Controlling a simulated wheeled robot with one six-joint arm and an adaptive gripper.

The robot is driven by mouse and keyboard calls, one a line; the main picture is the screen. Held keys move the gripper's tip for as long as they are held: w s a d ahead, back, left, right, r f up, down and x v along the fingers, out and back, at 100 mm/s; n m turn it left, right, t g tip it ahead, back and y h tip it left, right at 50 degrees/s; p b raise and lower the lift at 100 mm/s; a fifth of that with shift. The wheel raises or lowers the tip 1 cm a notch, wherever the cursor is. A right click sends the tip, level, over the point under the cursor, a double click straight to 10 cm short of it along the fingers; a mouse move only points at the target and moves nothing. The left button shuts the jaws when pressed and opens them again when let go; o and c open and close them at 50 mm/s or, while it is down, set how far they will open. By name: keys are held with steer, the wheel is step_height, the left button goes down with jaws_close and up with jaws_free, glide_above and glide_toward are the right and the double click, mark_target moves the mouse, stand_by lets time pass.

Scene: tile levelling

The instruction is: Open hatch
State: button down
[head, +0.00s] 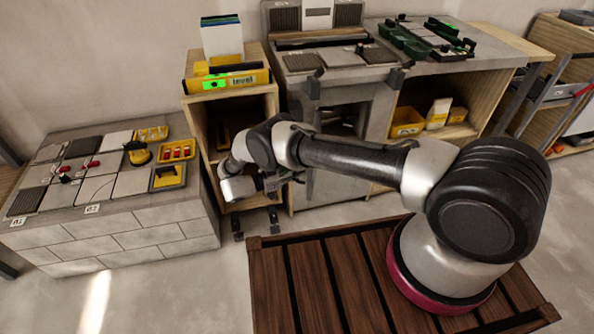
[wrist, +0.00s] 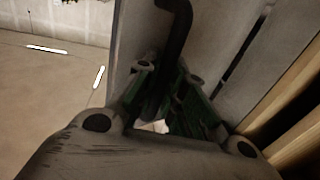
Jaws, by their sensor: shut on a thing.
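My gripper (head: 286,182) is low in front of the grey machine in the head view, beside the wooden cabinet. In the wrist view my gripper (wrist: 172,100) has its green-padded fingers closed around a black bent handle (wrist: 177,25). The handle stands against a grey panel (wrist: 225,30), which appears to be the hatch. How far the hatch stands open cannot be told. In the head view my arm hides much of the machine's lower front, and the handle cannot be made out there.
The grey machine (head: 382,68) stands against the wall. A wooden cabinet (head: 190,101) with a yellow level (head: 240,80) adjoins it. A block bench (head: 115,249) with tiles is at left. A dark slatted platform (head: 280,290) lies in front. Floor between is clear.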

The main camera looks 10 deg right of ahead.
steer(key=c, duration=1.5)
jaws_free()
steer(key=shift+a, duration=0.1)
steer(key=v, duration=0.7)
steer(key=shift+a, duration=0.15)
